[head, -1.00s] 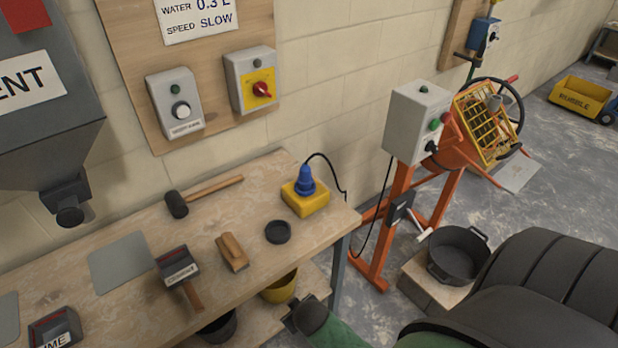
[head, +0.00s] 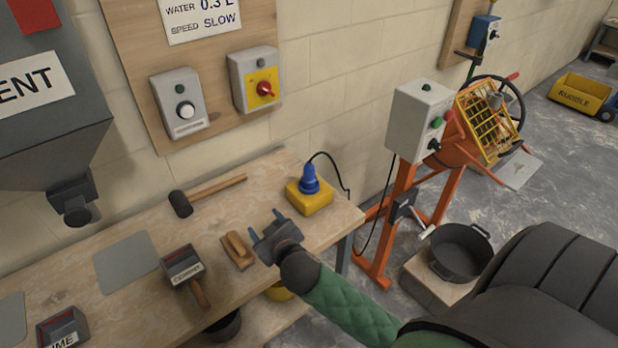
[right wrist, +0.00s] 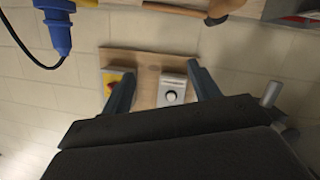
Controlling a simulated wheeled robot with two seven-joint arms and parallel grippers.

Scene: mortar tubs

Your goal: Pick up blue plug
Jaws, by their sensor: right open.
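The blue plug (head: 309,179) stands upright on a yellow box (head: 311,200) near the right end of the workbench, with a black cable running from it toward the wall. It also shows at the upper left of the right wrist view (right wrist: 58,28). My right gripper (head: 266,224) is open and empty over the bench, in front of the plug and to its left, apart from it. Its two fingers (right wrist: 163,88) show in the right wrist view, with the wall panel beyond them. My left gripper is not in view.
On the bench (head: 150,232) lie a mallet (head: 181,203), a wooden float (head: 237,250), a cement scoop (head: 182,266) and a grey plate (head: 126,262). An orange mixer stand (head: 404,190) and a black tub (head: 459,252) stand to the right. The wall rises behind the bench.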

